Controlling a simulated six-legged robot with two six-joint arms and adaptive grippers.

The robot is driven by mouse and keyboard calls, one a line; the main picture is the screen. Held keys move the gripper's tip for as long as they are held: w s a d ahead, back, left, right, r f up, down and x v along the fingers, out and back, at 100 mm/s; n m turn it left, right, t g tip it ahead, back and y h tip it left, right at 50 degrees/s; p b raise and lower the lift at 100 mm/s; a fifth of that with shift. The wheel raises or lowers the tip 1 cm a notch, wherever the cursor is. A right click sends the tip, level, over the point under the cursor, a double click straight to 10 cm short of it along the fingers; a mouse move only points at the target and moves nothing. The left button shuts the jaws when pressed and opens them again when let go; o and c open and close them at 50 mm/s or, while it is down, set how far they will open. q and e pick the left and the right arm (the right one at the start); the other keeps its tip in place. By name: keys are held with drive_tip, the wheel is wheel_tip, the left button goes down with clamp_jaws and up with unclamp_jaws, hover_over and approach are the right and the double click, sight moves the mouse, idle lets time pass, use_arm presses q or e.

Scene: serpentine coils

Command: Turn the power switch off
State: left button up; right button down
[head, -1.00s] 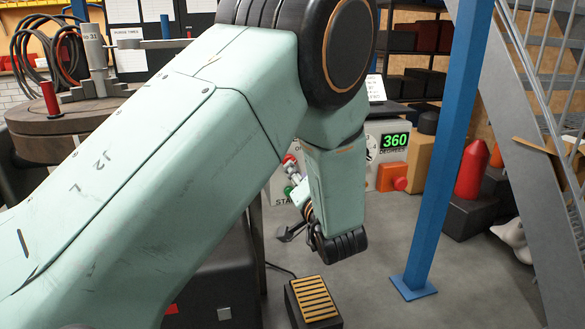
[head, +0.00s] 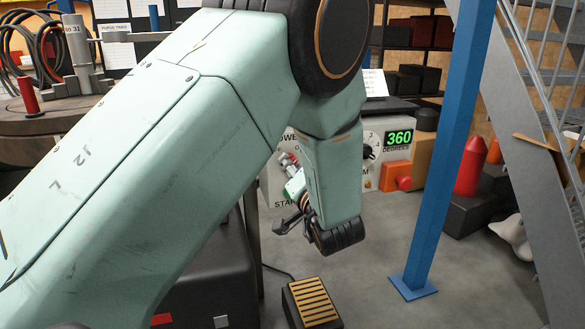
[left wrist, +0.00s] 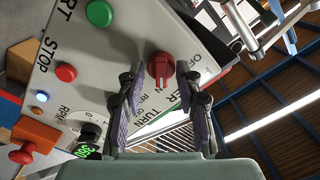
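The power switch is a red rotary knob (left wrist: 160,68) on a pale control panel (left wrist: 118,58). In the left wrist view it appears between the two dark fingertips of my left gripper (left wrist: 158,80), with POWER and OFF lettering nearby. The gripper is open, and a gap shows on both sides of the knob. I cannot tell how far the fingers are from the panel. In the head view the gripper (head: 284,195) is in front of the panel's left part, and the arm and fingers partly hide the panel and knob. My right gripper is in neither view.
The panel also has a green button (left wrist: 100,13), a red button (left wrist: 66,73), and a RPM dial (left wrist: 90,131). A green display (head: 398,138) reads 360. A blue post (head: 446,150) stands right of my arm. A pedal (head: 312,303) lies on the floor.

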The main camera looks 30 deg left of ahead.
use_arm(q)
drive_tip(key=shift+s+d+r, duration=0.1)
drive_tip(key=shift+c, duration=0.3)
clamp_jaws()
drive_tip(key=shift+n, duration=0.3)
drive_tip(key=n+p, duration=0.5)
drive_tip(key=n, duration=1.2)
drive_tip(key=shift+p, duration=0.3)
drive_tip(key=shift+n, duration=0.4)
